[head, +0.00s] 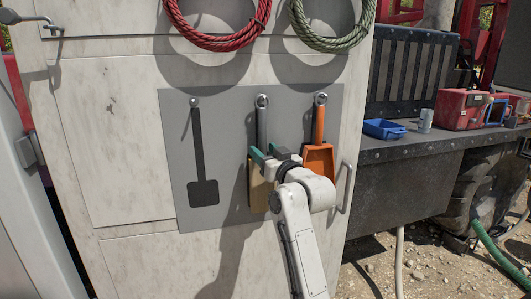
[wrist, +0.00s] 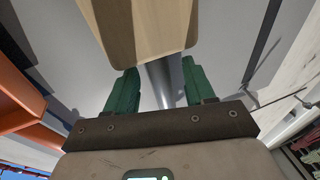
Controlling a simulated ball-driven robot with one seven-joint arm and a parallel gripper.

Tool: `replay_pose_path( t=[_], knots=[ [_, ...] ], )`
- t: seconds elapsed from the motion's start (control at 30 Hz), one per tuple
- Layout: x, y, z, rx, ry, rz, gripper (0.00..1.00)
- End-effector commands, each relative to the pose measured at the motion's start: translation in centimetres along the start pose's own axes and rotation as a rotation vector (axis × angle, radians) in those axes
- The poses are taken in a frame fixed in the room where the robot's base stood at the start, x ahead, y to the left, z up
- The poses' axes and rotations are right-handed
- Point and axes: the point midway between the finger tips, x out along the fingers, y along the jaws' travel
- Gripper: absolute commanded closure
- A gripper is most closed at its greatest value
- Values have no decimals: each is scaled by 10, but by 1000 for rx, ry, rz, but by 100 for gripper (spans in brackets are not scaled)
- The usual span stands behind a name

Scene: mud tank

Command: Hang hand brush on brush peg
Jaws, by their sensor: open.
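The hand brush has a grey handle and a pale wooden block (head: 258,196). It hangs upright at the middle peg (head: 262,98) of the grey panel, with the ring at its handle's top at the peg. My gripper (head: 265,152) has green fingers and is at the lower handle, just above the block. In the wrist view the grey handle (wrist: 165,82) lies between the open fingers (wrist: 155,90), with a visible gap on either side. The wooden block (wrist: 145,25) is at the top of that view. My arm hides part of the brush in the head view.
An orange dustpan (head: 318,157) hangs close on the right. A dark tool silhouette (head: 200,155) is on the panel (head: 225,120) at left, under another peg (head: 193,101). A cabinet handle (head: 346,187) stands at the right. Red (head: 220,42) and green (head: 335,42) rope coils hang above.

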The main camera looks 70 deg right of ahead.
Motion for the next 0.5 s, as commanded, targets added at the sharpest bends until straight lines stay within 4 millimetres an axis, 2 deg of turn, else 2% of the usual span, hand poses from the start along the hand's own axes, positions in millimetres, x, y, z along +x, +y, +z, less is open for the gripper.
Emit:
replay_pose_path(
  t=[0.17,0.5],
  knots=[
    [-14,0,2,0,1,1,46],
    [-78,0,2,0,2,1,46]
  ],
)
